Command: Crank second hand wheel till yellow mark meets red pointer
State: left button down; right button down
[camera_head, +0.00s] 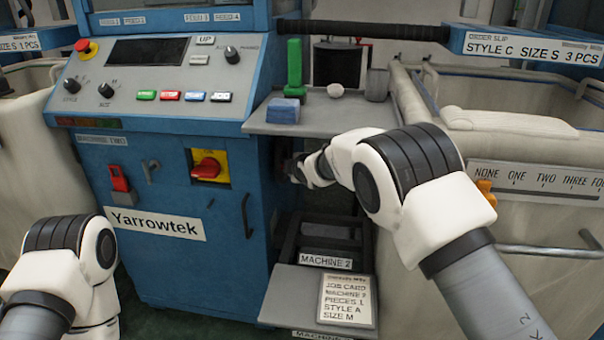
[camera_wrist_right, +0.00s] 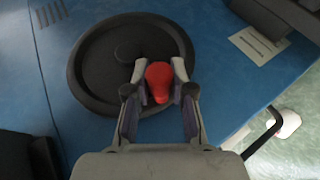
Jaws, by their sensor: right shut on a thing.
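A black hand wheel (camera_wrist_right: 95,75) is mounted on the blue side panel in the right wrist view. Its red crank knob (camera_wrist_right: 159,82) sits near the wheel's lower right rim. My right gripper (camera_wrist_right: 160,70) is shut on the red knob, one finger on each side. In the head view my right gripper (camera_head: 303,170) reaches the right side of machine two (camera_head: 140,230), and the wheel is mostly hidden there by the machine's edge and the gripper. I cannot make out a yellow mark or a red pointer in either view. My left gripper is out of view; only its arm shows.
Below stands a MACHINE 2 tray (camera_head: 325,262) with a job card (camera_head: 347,299). A cream bin (camera_head: 530,230) stands at the right.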

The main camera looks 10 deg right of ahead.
jog(key=shift+w+r, duration=0.1)
jog(key=shift+r, duration=0.2)
jog(key=c, duration=1)
grip_release()
jog(key=shift+f, duration=0.25)
jog(key=v, duration=0.7)
jog(key=shift+s, duration=0.25)
